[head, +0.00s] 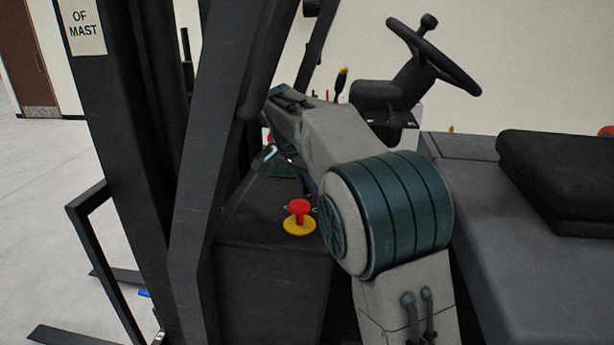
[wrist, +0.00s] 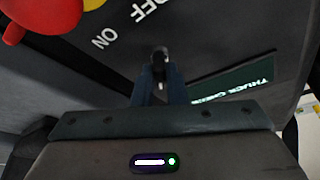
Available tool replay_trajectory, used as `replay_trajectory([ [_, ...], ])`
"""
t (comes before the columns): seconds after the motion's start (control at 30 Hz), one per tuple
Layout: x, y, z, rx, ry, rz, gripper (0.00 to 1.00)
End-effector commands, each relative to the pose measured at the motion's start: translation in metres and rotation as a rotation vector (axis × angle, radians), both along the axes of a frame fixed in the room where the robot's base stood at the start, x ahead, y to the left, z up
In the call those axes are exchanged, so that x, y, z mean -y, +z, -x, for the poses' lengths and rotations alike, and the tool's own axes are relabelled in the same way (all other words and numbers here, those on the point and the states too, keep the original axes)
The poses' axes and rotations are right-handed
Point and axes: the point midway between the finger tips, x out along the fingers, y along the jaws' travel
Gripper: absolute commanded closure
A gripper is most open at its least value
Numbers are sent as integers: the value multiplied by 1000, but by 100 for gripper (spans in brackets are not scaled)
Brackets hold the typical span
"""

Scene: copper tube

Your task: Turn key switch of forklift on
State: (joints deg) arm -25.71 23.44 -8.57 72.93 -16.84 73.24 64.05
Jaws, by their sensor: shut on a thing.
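The key switch (wrist: 161,54) is a small dark piece with a light metallic edge on a dark panel in the wrist view. My gripper (wrist: 160,82) is shut on it, with both fingers close together around its near end. White "ON" and "OFF" lettering is on the panel up and left of the key, with "ON" farther left. The fingers hide part of the key, and I cannot tell its exact angle. In the head view my own arm reaches over the forklift's dark body and hides the key.
A red knob on a yellow base (head: 299,216) stands near the arm; it also shows in the wrist view (wrist: 42,16). A green label (wrist: 235,80) lies right of the fingers. The mast (head: 205,170), steering wheel (head: 433,57) and seat (head: 560,180) surround the arm.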

Motion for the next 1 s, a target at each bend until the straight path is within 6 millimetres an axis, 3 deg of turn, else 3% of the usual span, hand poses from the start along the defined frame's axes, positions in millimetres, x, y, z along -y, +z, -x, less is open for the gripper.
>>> replay_trajectory([
  [0.5, -2, 3, -3, 3, -397, 0, 100],
  [1.0, -2, 2, -3, 6, -514, -3, 100],
])
